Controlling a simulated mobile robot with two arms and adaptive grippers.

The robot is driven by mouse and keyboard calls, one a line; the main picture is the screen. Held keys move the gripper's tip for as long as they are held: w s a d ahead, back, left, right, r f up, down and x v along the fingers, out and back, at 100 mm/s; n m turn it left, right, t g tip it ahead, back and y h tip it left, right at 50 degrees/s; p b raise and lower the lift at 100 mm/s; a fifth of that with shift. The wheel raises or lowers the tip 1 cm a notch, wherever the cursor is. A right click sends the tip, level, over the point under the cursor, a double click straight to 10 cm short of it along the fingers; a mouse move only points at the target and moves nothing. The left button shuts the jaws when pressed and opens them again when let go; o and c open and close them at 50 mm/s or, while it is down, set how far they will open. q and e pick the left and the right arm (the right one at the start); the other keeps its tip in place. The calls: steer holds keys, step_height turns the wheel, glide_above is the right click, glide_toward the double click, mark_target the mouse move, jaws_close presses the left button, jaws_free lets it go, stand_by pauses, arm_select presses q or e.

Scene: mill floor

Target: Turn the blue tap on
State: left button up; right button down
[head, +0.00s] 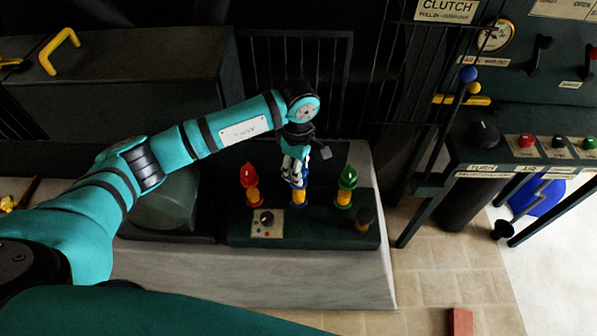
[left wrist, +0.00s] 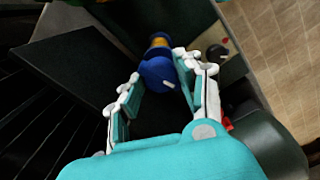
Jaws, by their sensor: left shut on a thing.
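The blue tap (head: 299,184) stands between a red tap (head: 249,175) and a green tap (head: 347,177) on a dark green bench, on a yellow stem. My left gripper (head: 294,165) comes down over it from above and hides most of its top. In the left wrist view the blue tap's round handle (left wrist: 157,71) sits between the two fingers of my left gripper (left wrist: 160,80), with a short white mark on it. The gripper is shut on this handle. My right gripper is not in view.
A small panel with a black knob (head: 266,218) and a dark round knob (head: 363,219) are in front of the taps. A console with levers and buttons (head: 526,141) stands at right. A red brick-like block (head: 460,322) lies on the tiled floor.

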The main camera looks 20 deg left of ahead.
arm_select(q)
steer(key=n+b, duration=0.2)
steer(key=n, duration=0.1)
steer(key=shift+f+n+b, duration=0.15)
steer(key=shift+n+b, duration=0.2)
steer(key=shift+n, duration=0.05)
steer(key=n+b, duration=0.2)
steer(key=n, duration=0.1)
steer(key=shift+n, duration=0.3)
steer(key=n+b, duration=0.2)
steer(key=n, duration=0.1)
steer(key=shift+n, duration=0.3)
steer(key=shift+r+n+b, duration=0.2)
steer(key=shift+n+b, duration=0.7)
steer(key=shift+n, duration=0.6)
steer(key=o, duration=1.2)
steer(key=shift+c, duration=0.2)
steer(key=shift+r, duration=0.1)
